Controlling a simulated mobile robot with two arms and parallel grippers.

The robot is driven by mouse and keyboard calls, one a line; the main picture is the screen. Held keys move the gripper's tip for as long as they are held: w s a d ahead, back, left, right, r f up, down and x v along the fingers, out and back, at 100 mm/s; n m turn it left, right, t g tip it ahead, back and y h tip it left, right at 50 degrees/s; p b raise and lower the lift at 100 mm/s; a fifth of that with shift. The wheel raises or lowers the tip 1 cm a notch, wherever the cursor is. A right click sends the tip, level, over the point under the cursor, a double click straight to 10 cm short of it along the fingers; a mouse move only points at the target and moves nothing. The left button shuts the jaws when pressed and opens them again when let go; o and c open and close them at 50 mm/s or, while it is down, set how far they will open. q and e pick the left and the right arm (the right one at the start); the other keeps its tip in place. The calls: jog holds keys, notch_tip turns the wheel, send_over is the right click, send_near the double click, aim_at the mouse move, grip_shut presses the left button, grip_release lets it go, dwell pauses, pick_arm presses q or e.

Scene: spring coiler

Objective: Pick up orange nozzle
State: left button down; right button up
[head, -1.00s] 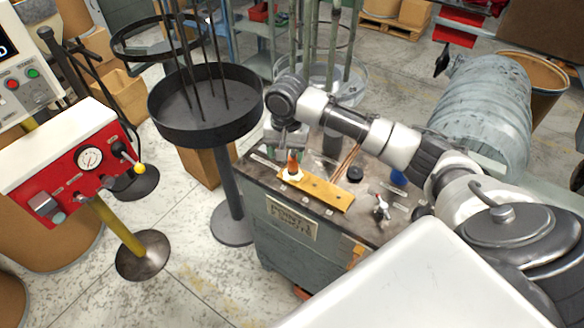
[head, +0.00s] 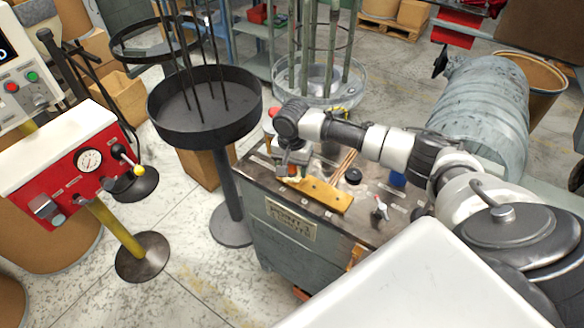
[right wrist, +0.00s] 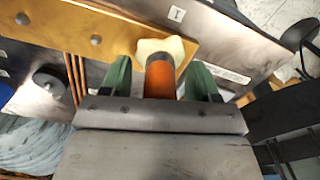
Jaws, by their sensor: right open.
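The orange nozzle (right wrist: 160,80) shows in the right wrist view, with a dark band and a cream hex-shaped base (right wrist: 170,47) at its far end. It stands at the left end of the yellow plate (head: 326,195) on the cart; in the head view only a bit of orange (head: 292,170) shows under the gripper. My right gripper (right wrist: 160,82) is open, with one green finger on each side of the nozzle and a visible gap on both sides. In the head view my right gripper (head: 293,167) hides most of the nozzle. My left gripper is not in view.
The cart top (head: 345,222) also holds a black round knob (head: 353,176), copper-coloured rods (head: 345,162), a metal valve-like part (head: 380,210) and a blue item (head: 398,179). A black round tray on a stand (head: 205,125) is left of the cart.

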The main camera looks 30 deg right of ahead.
jog(key=shift+f, duration=0.4)
jog(key=shift+r, duration=0.1)
grip_shut()
jog(key=shift+w+r, duration=0.1)
jog(key=shift+r, duration=0.35)
notch_tip(320, 180, up, 3)
jog(key=shift+f, duration=0.15)
jog(key=s+d+r, duration=0.3)
jog(key=s+r, duration=0.4)
jog(key=s, duration=0.4)
jog(key=shift+d+r, duration=0.2)
jog(key=shift+d, duration=0.2)
